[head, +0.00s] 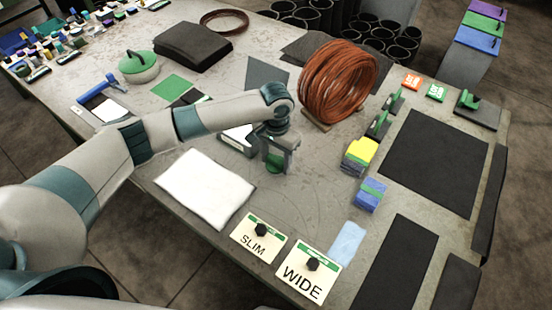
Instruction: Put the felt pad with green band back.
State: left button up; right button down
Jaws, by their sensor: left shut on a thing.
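My left gripper (277,158) points down over the middle of the table, in front of the orange-brown coil. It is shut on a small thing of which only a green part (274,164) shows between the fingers. This fits the felt pad with green band, but the fingers hide most of it, and I cannot tell whether it touches the table. My right gripper is not in view.
The coil (338,82) stands behind the gripper. A white and green box (238,139) is left of it. Yellow and blue sponges (359,153) lie right. SLIM (252,245) and WIDE (302,285) cards lie in front. Dark mats (436,160) cover the right side.

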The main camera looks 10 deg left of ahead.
aim_at(276, 159)
pick_arm(q)
jog(key=o, duration=1)
jog(key=shift+f, duration=0.1)
jog(key=shift+r, duration=0.45)
jog(key=shift+r+b, duration=1.45)
jog(key=shift+r, duration=4.25)
